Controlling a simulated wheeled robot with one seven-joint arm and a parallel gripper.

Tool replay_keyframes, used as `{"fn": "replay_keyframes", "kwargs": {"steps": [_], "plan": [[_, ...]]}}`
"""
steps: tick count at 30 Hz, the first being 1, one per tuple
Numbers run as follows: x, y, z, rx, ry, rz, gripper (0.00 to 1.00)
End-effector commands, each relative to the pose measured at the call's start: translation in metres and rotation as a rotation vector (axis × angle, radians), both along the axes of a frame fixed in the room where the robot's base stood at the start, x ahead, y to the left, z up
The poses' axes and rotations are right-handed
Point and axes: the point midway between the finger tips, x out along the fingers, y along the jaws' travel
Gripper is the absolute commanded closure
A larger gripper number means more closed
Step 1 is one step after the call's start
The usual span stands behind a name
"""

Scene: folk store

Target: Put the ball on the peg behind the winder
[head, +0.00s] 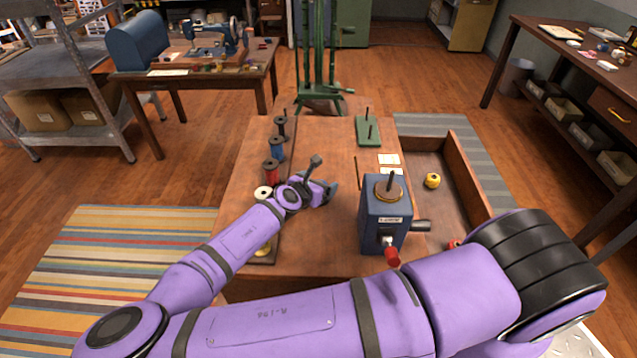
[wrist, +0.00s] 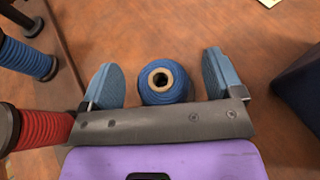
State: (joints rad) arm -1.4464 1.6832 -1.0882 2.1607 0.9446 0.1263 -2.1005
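A blue ball of thread with a pale hollow core (wrist: 165,82) shows between my fingers in the wrist view. My gripper (wrist: 163,78) is open, with a gap on each side of the ball. In the head view my gripper (head: 324,190) is low over the middle of the table, left of the winder; the ball is mostly or wholly hidden there. The winder (head: 378,222) is a blue box with a spindle on top and a red-handled crank.
Spools stand in a row along the table's left side, including a red one (head: 271,172) and a blue one (head: 277,149). A wooden tray (head: 468,181) at the right holds a yellow ball (head: 432,180). A thin rod (head: 357,172) stands behind the winder.

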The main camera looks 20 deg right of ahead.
Motion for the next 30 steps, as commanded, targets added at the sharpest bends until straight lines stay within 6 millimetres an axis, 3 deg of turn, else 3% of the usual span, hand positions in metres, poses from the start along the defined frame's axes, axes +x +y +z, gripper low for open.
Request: {"fn": "replay_keyframes", "kwargs": {"steps": [11,30], "plan": [[-0.004,0.007,0.003,0.001,0.001,0.002,0.14],[-0.057,0.076,0.039,0.001,0.001,0.002,0.14]]}}
